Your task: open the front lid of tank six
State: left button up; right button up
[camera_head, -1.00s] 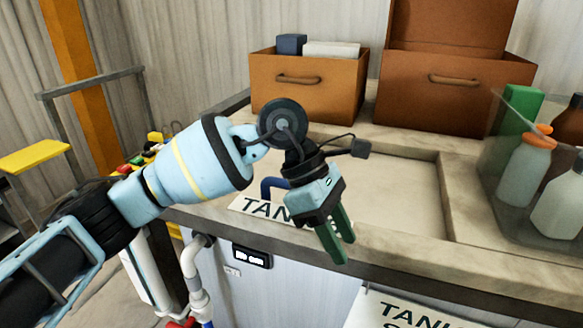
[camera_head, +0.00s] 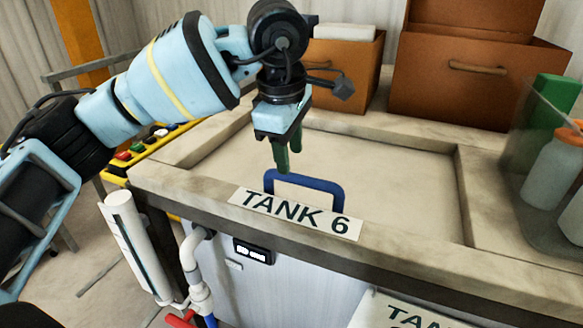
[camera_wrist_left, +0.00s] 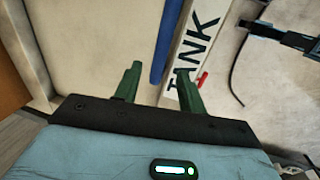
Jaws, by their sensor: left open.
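The lid of tank six (camera_head: 390,185) is a beige panel set flush in the counter, and it is closed. A blue handle (camera_head: 318,183) stands at its front edge, behind the white "TANK 6" label (camera_head: 297,212). My left gripper (camera_head: 288,165) is open and empty, pointing down just above and behind the handle's left part. In the left wrist view its green fingers (camera_wrist_left: 158,82) are apart, and the blue handle (camera_wrist_left: 163,45) shows between and beyond them, beside the label (camera_wrist_left: 197,50). I cannot tell if a finger touches the handle. My right gripper is not in view.
Brown boxes (camera_head: 450,95) stand at the back of the counter. A clear bin (camera_head: 530,160) with bottles is at the right. A yellow button panel (camera_head: 150,145) is at the left. White pipes (camera_head: 192,265) run down the tank's front.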

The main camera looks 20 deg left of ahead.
aim_at(292, 174)
pick_arm(q)
jog(key=shift+w+f, duration=0.25)
jog(key=shift+f, duration=0.9)
jog(key=shift+w+f, duration=0.25)
jog(key=shift+f, duration=0.9)
grip_shut()
